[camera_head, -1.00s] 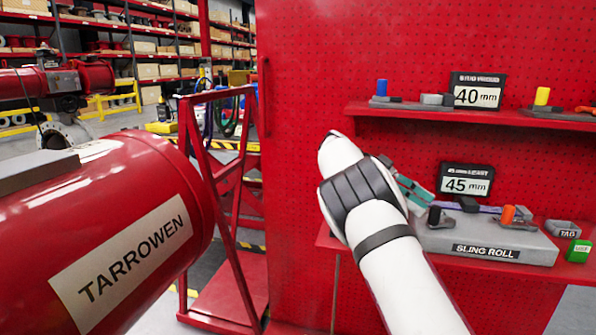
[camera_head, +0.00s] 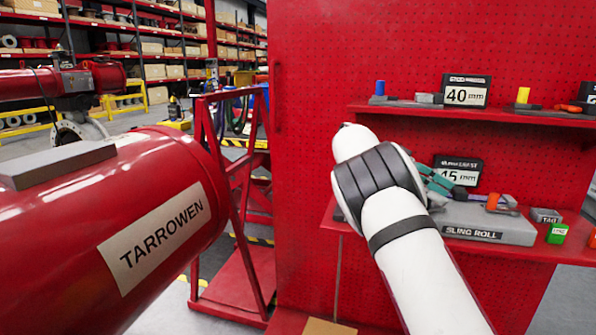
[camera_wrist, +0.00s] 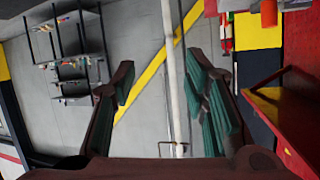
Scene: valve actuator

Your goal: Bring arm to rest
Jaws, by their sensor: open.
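My white arm, with black bands, reaches up in front of the red pegboard in the head view. My gripper (camera_head: 441,186) shows only partly there, as teal finger pads to the right of the arm, overlapping the 45 mm sign (camera_head: 459,170). The rest of it is hidden behind the arm. In the wrist view my gripper (camera_wrist: 162,85) is open, its two dark fingers with teal pads wide apart. Nothing is held between them.
A large red TARROWEN cylinder (camera_head: 150,205) fills the left. A red frame stand (camera_head: 235,285) is between it and the pegboard (camera_head: 312,150). The lower shelf (camera_head: 500,250) holds a grey sling roll box (camera_head: 490,224); the upper shelf (camera_head: 420,109) holds small parts and a 40 mm sign (camera_head: 466,91).

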